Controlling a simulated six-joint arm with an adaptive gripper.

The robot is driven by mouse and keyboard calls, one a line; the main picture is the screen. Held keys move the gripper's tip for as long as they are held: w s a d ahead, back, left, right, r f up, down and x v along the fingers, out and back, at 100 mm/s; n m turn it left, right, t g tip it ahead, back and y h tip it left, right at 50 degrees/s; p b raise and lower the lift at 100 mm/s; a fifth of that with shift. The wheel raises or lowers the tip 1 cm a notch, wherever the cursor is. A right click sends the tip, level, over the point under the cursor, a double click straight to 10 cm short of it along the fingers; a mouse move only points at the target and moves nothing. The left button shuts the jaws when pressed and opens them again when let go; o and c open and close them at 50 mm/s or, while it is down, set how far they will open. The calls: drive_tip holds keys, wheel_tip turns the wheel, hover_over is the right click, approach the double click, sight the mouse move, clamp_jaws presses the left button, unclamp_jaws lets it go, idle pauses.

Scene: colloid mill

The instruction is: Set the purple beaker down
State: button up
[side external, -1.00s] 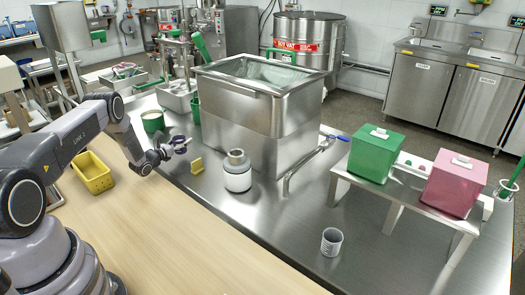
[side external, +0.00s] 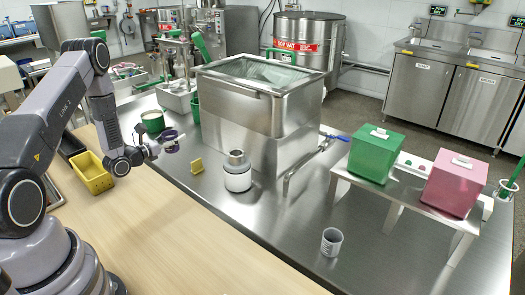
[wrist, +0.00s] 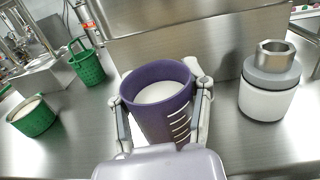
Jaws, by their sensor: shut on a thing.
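The purple beaker (wrist: 158,115) has white slotted marks on its side and white contents inside. In the wrist view it stands between the two fingers of my gripper (wrist: 160,92), which is shut on it. In the side view my gripper (side external: 160,143) holds the beaker (side external: 171,146) about upright, near the steel table's left edge. I cannot tell whether its base touches the steel table (side external: 280,225). Part of the beaker's near side is hidden by my gripper in the wrist view.
A green cup (wrist: 32,116) with white contents and a green basket (wrist: 87,62) are to the left. A white-and-grey jar (wrist: 268,82) is to the right, and a steel tank (side external: 255,110) is behind.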

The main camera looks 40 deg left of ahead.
drive_tip(key=s+d+m+g+h, duration=0.25)
drive_tip(key=d+m+h, duration=0.35)
drive_tip(key=d, duration=1.2)
drive_tip(key=s+d+m+g+h, duration=0.1)
drive_tip(key=d+m+g+h, duration=0.5)
drive_tip(key=d, duration=1.3)
drive_tip(key=w+d+f, duration=0.1)
drive_tip(key=w+f, duration=0.2)
drive_tip(key=w, duration=0.1)
drive_tip(key=w+d+f+n+t+h, duration=0.1)
drive_tip(key=w+d+f, duration=0.1)
drive_tip(key=w+f, duration=0.1)
drive_tip(key=w+d+f+t+h, duration=0.1)
drive_tip(key=w+f, duration=0.2)
drive_tip(key=w, duration=0.2)
drive_tip(key=shift+w+d+n, duration=0.15)
drive_tip(key=shift+w+n, duration=0.15)
drive_tip(key=shift+n, duration=0.1)
drive_tip(key=shift+w+f, duration=0.2)
drive_tip(key=shift+f, duration=1.6)
drive_tip(key=shift+f, duration=0.15)
drive_tip(key=o, duration=1.2)
